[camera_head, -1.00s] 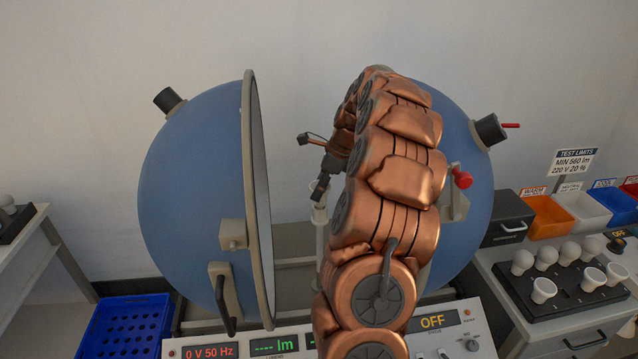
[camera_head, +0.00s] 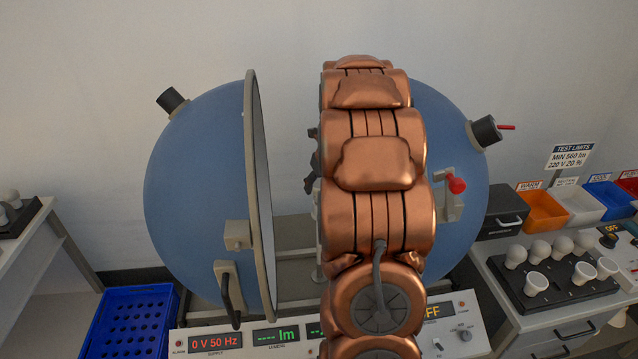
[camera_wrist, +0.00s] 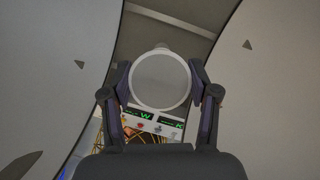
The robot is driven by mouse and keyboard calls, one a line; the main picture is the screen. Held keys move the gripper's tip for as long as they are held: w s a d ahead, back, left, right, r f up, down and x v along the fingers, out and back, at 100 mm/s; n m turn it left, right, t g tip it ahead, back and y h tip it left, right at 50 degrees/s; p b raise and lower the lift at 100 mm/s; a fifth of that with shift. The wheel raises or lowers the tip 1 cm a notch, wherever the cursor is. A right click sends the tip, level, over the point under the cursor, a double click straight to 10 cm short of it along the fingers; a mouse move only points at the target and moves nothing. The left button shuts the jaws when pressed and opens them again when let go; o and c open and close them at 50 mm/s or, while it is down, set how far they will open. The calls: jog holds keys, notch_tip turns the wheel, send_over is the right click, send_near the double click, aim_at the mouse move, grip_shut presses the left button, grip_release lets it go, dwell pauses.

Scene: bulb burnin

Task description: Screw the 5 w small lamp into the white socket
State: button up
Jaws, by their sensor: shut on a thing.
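In the wrist view my gripper (camera_wrist: 160,88) is shut on a round, pale lamp (camera_wrist: 160,80), with one finger on each side of it. No wattage marking on the lamp can be read. The white socket cannot be made out in either view; the space between the halves is mostly behind my arm.
A control panel (camera_head: 195,343) reading 0 V 50 Hz runs along the front. A black rack (camera_head: 550,297) with several white lamps stands at the right, with coloured bins (camera_head: 545,212) behind it. A blue crate (camera_head: 125,325) is at lower left. Pale sphere walls flank my gripper in the wrist view.

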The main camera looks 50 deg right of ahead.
jog(key=shift+f+m+g+h, duration=0.1)
jog(key=shift+m+g+h, duration=0.4)
jog(key=shift+m, duration=1.5)
jog(key=o, duration=1)
jog(key=shift+o, duration=0.2)
